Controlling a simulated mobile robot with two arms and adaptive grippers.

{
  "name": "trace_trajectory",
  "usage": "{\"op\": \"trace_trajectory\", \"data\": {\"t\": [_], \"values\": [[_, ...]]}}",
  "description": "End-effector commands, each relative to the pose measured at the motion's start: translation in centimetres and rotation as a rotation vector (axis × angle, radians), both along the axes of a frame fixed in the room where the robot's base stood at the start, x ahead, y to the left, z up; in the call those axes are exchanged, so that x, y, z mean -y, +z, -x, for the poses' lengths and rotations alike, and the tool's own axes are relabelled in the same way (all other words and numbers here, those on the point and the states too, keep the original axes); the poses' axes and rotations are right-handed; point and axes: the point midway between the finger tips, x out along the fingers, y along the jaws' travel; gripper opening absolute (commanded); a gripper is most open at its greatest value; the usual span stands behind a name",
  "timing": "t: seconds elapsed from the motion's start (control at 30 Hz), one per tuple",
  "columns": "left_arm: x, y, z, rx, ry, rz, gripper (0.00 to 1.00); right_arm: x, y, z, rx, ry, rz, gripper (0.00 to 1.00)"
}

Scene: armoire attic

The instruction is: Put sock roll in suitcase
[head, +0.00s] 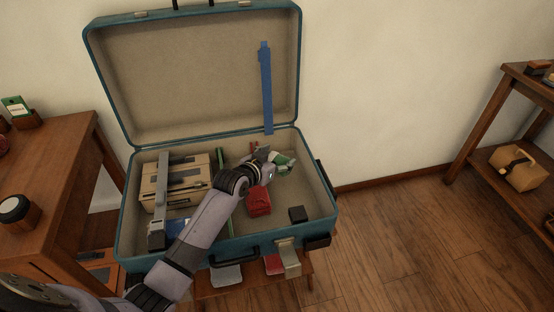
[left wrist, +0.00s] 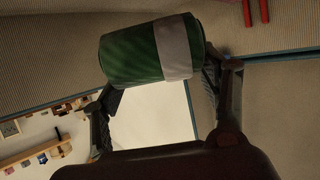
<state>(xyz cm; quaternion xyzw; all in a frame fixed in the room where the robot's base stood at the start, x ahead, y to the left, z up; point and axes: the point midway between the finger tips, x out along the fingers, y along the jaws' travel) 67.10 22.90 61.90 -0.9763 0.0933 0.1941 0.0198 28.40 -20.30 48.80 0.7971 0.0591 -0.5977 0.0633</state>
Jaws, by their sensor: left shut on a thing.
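The sock roll is a green roll with a pale band (left wrist: 150,50), held between the two fingers of my left gripper (left wrist: 165,95) in the left wrist view. In the head view the green sock roll (head: 281,169) shows at the tip of my left arm, partly covered by my left gripper (head: 276,160), which is shut on it. The teal suitcase (head: 126,225) stands open with its lid up. The gripper and roll are over the back right part of its inside; whether the roll touches the floor cannot be told. My right gripper is not in view.
In the suitcase are a strapped tan bundle (head: 165,188), a red folded item (head: 260,201) and a small dark box (head: 298,214). A blue strap (head: 267,90) hangs on the lid. A wooden table (head: 60,150) stands left, a shelf (head: 485,120) right.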

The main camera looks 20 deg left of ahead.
Motion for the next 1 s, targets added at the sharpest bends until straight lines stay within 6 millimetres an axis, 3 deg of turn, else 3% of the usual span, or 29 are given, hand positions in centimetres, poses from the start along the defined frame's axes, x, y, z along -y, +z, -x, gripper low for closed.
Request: {"op": "trace_trajectory", "data": {"t": [0.5, 0.53, 0.8, 1.0], "values": [[0.04, -0.79, 0.00, 0.000, -0.001, 0.000, 0.40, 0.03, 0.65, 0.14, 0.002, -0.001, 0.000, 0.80], [0.04, -0.76, 0.00, 0.000, -0.001, 0.000, 0.69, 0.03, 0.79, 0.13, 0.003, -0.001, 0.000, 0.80], [0.03, -0.73, 0.00, 0.000, -0.001, 0.000, 0.87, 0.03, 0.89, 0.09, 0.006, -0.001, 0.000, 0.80], [0.03, -0.73, 0.00, 0.000, -0.001, 0.000, 0.88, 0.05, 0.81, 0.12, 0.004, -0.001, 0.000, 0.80]]}}
